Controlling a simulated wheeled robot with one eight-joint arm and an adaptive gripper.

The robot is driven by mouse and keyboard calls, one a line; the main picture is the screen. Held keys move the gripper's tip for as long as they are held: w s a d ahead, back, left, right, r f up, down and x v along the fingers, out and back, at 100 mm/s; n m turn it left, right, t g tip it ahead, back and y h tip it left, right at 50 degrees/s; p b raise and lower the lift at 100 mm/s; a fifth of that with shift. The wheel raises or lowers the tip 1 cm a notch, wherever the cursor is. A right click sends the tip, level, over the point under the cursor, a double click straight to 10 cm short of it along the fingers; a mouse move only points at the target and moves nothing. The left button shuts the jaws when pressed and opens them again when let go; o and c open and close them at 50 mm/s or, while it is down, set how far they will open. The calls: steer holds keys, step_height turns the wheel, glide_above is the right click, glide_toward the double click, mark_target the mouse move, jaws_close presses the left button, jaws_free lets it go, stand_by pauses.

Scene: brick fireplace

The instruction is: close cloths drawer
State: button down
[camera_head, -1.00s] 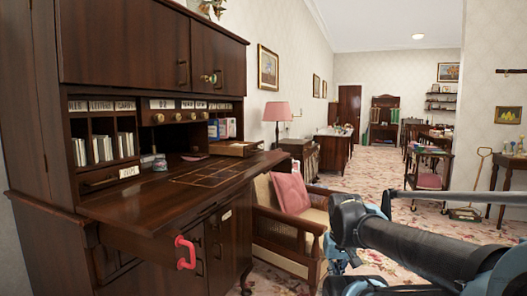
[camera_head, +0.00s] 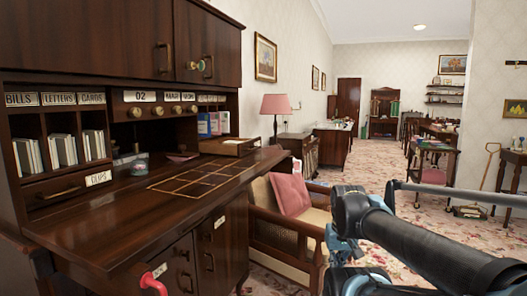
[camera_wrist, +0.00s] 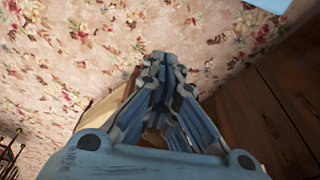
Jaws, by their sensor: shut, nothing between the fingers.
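The dark wooden desk (camera_head: 120,215) fills the left of the head view. A red handle (camera_head: 153,284) stands out at the bottom edge, below the desk top; in the earlier view it is on a drawer front that juts out. I cannot read a "cloths" label. Two white labels, one beside the red handle (camera_head: 160,270) and one further right (camera_head: 219,221), are too small to read. My gripper (camera_wrist: 165,58) is shut and empty in the wrist view, above the floral carpet and left of dark wooden panels (camera_wrist: 275,115). The head view shows my arm at right, not the fingertips.
An armchair with a pink cushion (camera_head: 291,194) stands close to the desk's right side. A drawer labelled "clips" (camera_head: 70,190) sits above the desk top. A small trolley (camera_head: 432,175) stands farther off. Open floral carpet (camera_head: 380,180) lies between.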

steer(key=w+a+r+m+y, duration=0.1)
steer(key=w+a+r+y, duration=0.4)
steer(key=w+a+r, duration=0.4)
steer(key=w+a+r+m+t+y, duration=0.15)
steer(key=w+r+y, duration=0.35)
steer(key=w+r, duration=0.75)
steer(key=w+a+r+m+t+y, duration=0.15)
steer(key=w+r+y, duration=0.35)
steer(key=w+r, duration=0.75)
steer(key=w+a+f, duration=0.1)
steer(key=w+a, duration=0.1)
steer(key=a, duration=0.2)
steer(key=w+a+f, duration=0.2)
steer(key=a, duration=0.2)
steer(key=w+a+f, duration=0.2)
steer(key=w+a, duration=0.1)
steer(key=a, duration=0.1)
steer(key=shift+f, duration=0.2)
